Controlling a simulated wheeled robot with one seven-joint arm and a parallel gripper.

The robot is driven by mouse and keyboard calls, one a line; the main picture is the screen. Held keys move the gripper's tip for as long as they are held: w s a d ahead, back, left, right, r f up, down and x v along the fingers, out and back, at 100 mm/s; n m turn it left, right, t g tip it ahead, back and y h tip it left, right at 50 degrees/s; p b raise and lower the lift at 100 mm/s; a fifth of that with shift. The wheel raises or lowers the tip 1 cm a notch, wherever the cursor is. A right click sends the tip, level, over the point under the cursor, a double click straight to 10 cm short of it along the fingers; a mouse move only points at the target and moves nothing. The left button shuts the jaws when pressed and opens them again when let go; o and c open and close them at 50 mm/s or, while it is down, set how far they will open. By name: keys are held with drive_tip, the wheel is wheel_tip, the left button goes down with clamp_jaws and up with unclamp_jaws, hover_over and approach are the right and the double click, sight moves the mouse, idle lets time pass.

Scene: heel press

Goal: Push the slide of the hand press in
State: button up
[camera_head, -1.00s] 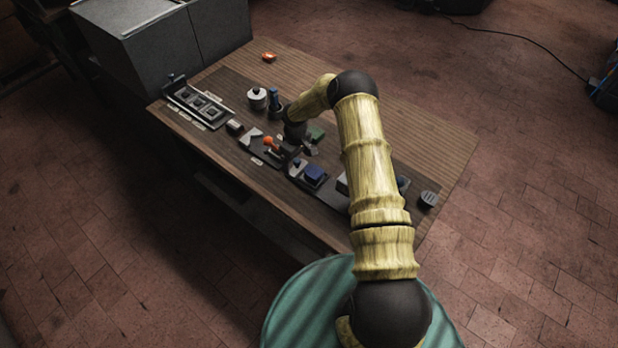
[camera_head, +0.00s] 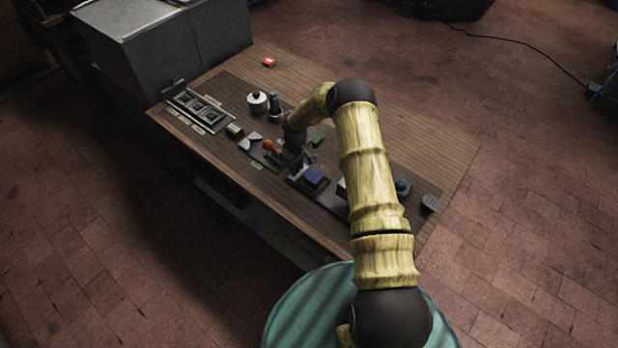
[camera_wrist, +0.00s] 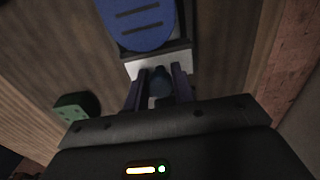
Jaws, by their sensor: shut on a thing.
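The hand press shows in the head view as a dark base with a blue block (camera_head: 314,178) on it. In the wrist view its blue rounded pad (camera_wrist: 145,22), with two dark slots, lies beyond a pale block (camera_wrist: 176,62). A dark blue-grey knob (camera_wrist: 160,84) stands at the near side of the pale block. My gripper (camera_wrist: 159,78) is shut on this knob, with one finger on each side.
An orange-topped tool (camera_head: 269,147) stands close left of my gripper. A green block (camera_head: 316,138) lies behind it and shows in the wrist view. A white pot (camera_head: 257,103) and a blue-topped bottle (camera_head: 274,105) stand farther back. The table's right rear is clear.

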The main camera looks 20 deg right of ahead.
idle(0.4)
drive_tip(key=shift+s+d+p, duration=0.6)
drive_tip(key=shift+s+d, duration=0.65)
drive_tip(key=shift+s, duration=0.45)
drive_tip(key=shift+s+d+p, duration=0.55)
drive_tip(key=shift+s+d, duration=0.7)
drive_tip(key=shift+s, duration=0.45)
drive_tip(key=shift+s+d+p, duration=0.6)
drive_tip(key=shift+s+d, duration=0.65)
drive_tip(key=shift+s, duration=0.45)
drive_tip(key=o, duration=1.6)
drive_tip(key=shift+s, duration=0.1)
drive_tip(key=shift+c, duration=0.2)
drive_tip(key=shift+r+p, duration=0.95)
drive_tip(key=shift+r, duration=0.8)
